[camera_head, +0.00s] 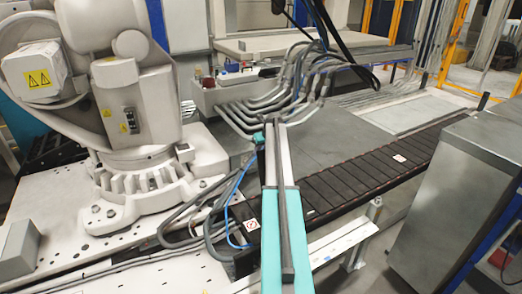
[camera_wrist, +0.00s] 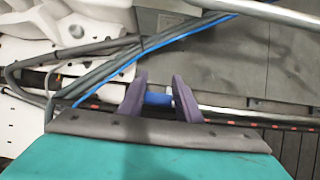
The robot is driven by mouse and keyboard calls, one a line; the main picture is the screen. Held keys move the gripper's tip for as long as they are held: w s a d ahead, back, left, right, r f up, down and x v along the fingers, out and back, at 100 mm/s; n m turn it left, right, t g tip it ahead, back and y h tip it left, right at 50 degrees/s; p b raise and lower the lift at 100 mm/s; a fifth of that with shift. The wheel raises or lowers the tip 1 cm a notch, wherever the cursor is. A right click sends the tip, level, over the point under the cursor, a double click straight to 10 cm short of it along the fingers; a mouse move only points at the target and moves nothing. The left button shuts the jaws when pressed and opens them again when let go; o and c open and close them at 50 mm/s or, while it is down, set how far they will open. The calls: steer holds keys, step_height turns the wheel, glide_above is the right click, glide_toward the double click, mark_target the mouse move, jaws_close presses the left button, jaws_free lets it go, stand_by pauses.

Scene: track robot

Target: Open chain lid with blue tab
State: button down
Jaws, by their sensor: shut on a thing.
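In the wrist view, the two dark purple fingers of my gripper (camera_wrist: 159,82) stand on either side of the blue tab (camera_wrist: 158,99). My gripper is shut on this tab; only its short middle part shows between the fingers. The dark slatted chain (camera_head: 370,175) runs diagonally from the centre to the upper right in the head view. Its slats lie flat side by side, with small red marks along the edges. Part of it also shows at the lower right of the wrist view (camera_wrist: 288,135). The tab cannot be made out in the head view.
A large white industrial robot (camera_head: 145,130) stands left of the chain. Grey and blue cables (camera_head: 205,215) lie at the chain's near end. Grey hoses (camera_head: 275,95) hang behind it. A grey metal cabinet (camera_head: 450,190) stands close on the right. Grey floor plates lie behind the chain.

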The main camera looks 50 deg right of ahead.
steer(key=shift+s+f, duration=0.3)
steer(key=shift+f, duration=0.45)
steer(key=c, duration=1.7)
jaws_free()
steer(key=o, duration=0.3)
steer(key=shift+d+f, duration=0.1)
steer(key=shift+o, duration=0.6)
steer(key=shift+w+d+f, duration=0.1)
steer(key=shift+w+f, duration=0.1)
steer(key=shift+r, duration=0.7)
steer(key=v, duration=1.3)
steer(key=shift+s+r, duration=0.1)
steer(key=shift+s, duration=0.05)
